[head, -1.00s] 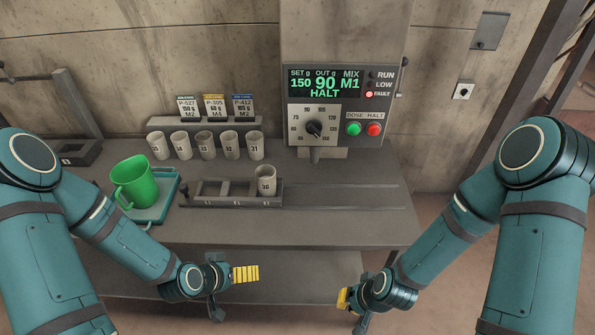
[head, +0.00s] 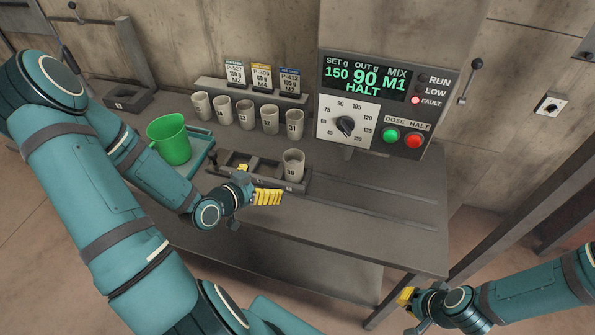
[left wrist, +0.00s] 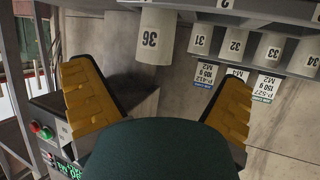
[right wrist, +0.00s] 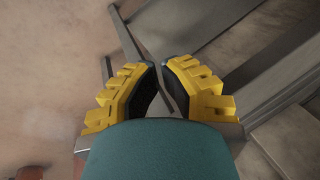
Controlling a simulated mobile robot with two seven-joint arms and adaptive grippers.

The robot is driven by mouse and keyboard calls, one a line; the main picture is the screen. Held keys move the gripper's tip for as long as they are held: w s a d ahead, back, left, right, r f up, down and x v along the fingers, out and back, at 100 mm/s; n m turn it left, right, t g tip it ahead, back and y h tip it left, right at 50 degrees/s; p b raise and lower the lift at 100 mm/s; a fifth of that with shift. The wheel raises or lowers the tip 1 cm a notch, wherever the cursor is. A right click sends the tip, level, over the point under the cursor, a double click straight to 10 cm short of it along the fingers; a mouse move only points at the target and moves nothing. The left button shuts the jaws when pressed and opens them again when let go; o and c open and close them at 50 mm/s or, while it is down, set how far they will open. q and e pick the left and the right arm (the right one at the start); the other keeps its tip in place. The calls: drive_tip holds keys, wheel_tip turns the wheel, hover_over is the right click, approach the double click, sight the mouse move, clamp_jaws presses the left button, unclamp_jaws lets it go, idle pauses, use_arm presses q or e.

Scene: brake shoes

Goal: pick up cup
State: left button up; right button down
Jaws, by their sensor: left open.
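A grey-beige cup marked 36 (head: 293,166) stands upright in the right end of the low slotted rack (head: 240,178). My left gripper (head: 262,183) is open and empty, just left of and in front of this cup. In the left wrist view the cup (left wrist: 156,38) appears upside down beyond the two spread fingers, apart from them. My right gripper (head: 408,297) is empty, low beyond the table's right front corner. In the right wrist view its fingers (right wrist: 162,64) are close together with a narrow gap.
Several similar cups (head: 245,115) stand in a row behind the rack, below labelled cards (head: 262,77). The dosing machine (head: 375,105) rises behind right. The table's right part (head: 370,200) is clear.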

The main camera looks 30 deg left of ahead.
sight(287, 171)
use_arm(q)
drive_tip(key=b+x, duration=0.4)
drive_tip(key=x, duration=0.3)
drive_tip(key=shift+d+f+b, duration=0.1)
drive_tip(key=shift+b, duration=0.3)
drive_tip(key=shift+b+x, duration=0.45)
drive_tip(key=shift+x, duration=2.5)
drive_tip(key=shift+d, duration=0.1)
drive_tip(key=shift+s, duration=0.1)
drive_tip(key=c, duration=1.4)
